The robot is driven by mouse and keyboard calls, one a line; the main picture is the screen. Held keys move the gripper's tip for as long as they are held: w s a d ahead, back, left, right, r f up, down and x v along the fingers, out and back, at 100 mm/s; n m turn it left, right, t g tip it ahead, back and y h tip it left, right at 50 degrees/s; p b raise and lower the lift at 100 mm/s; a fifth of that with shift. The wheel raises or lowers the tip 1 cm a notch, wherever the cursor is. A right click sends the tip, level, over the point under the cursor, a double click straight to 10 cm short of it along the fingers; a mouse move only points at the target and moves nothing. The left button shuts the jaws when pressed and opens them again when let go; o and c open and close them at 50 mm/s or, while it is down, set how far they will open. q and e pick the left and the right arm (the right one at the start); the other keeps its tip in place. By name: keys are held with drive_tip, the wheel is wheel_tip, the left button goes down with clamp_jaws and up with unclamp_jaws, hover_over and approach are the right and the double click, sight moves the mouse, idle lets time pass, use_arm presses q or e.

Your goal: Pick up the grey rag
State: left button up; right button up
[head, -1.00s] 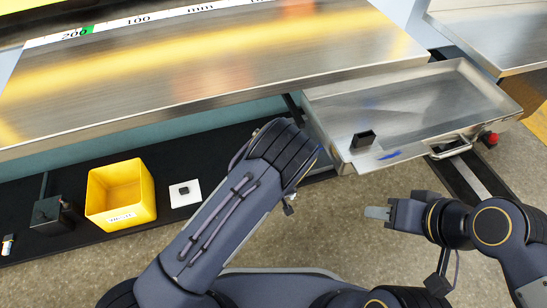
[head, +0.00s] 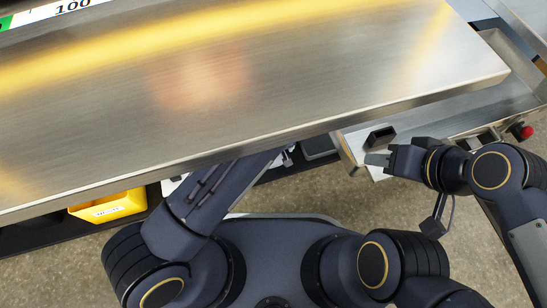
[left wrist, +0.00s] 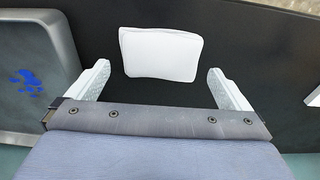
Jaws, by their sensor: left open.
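In the left wrist view, a pale grey-white, soft-looking rectangular piece (left wrist: 160,54), which appears to be the rag, lies flat on a dark surface. My left gripper (left wrist: 158,70) is open, its two fingers apart, with the rag between and slightly beyond the fingertips. I cannot tell whether the fingers touch it; a gap shows on both sides. In the head view, the left forearm reaches under the table edge, so the gripper is mostly hidden and I cannot make out the rag. My right gripper (head: 378,160) is near the drawer's front, its jaw gap unclear.
A large metal table (head: 240,90) overhangs the left arm. A metal drawer tray (head: 465,118) holds a small black block (head: 380,137) at right. A tray wall with blue stains (left wrist: 28,80) stands left of the left gripper. A yellow bin (head: 108,207) is at lower left.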

use_arm(q)
drive_tip(key=f, duration=0.1)
drive_tip(key=f+b, duration=0.1)
drive_tip(key=f, duration=0.2)
drive_tip(key=shift+w+a+b, duration=0.1)
drive_tip(key=shift+w+b, duration=0.25)
drive_tip(key=shift+b, duration=0.05)
use_arm(e)
wheel_tip(320, 180, down, 3)
drive_tip(key=shift+r, duration=0.2)
use_arm(q)
drive_tip(key=shift+r, duration=0.1)
use_arm(e)
drive_tip(key=shift+r, duration=0.1)
use_arm(q)
drive_tip(key=shift+c, duration=0.4)
drive_tip(key=c, duration=0.6)
drive_tip(key=shift+r, duration=0.15)
use_arm(e)
drive_tip(key=shift+r, duration=0.1)
